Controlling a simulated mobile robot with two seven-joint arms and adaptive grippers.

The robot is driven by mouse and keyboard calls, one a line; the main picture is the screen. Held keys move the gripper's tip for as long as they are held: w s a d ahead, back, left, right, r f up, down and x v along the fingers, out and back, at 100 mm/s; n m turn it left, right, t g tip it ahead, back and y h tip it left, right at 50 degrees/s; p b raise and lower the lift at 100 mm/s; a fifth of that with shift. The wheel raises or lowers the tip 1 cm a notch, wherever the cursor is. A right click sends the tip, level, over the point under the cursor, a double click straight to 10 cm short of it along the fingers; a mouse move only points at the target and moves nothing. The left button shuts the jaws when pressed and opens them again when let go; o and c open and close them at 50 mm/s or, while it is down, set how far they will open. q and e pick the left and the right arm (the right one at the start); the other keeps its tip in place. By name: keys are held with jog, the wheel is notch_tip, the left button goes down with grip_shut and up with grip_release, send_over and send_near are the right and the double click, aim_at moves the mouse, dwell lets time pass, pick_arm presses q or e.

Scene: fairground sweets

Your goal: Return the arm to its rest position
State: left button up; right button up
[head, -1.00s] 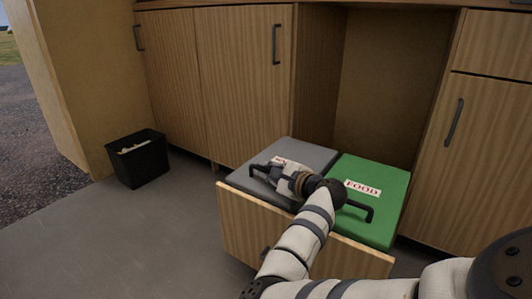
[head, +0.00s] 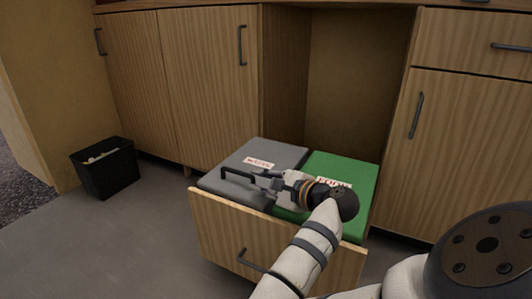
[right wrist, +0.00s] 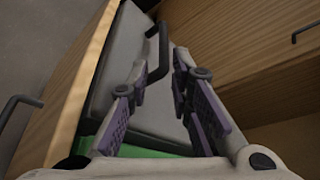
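My right arm reaches in from the lower right over a pulled-out wooden drawer (head: 222,225) with two lidded bins. My right gripper (head: 262,181) is over the right part of the grey lid (head: 285,153), beside its black handle (head: 238,177). My wrist partly covers the FOOD label on the green lid (head: 345,166). My left gripper is not in view.
A black bin (head: 107,170) with pale contents stands on the floor at the left. Closed wooden cabinet doors (head: 210,85) stand behind the drawer, with more at the right. The floor between the black bin and the drawer is clear.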

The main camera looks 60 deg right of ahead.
jog(key=shift+v, duration=1.45)
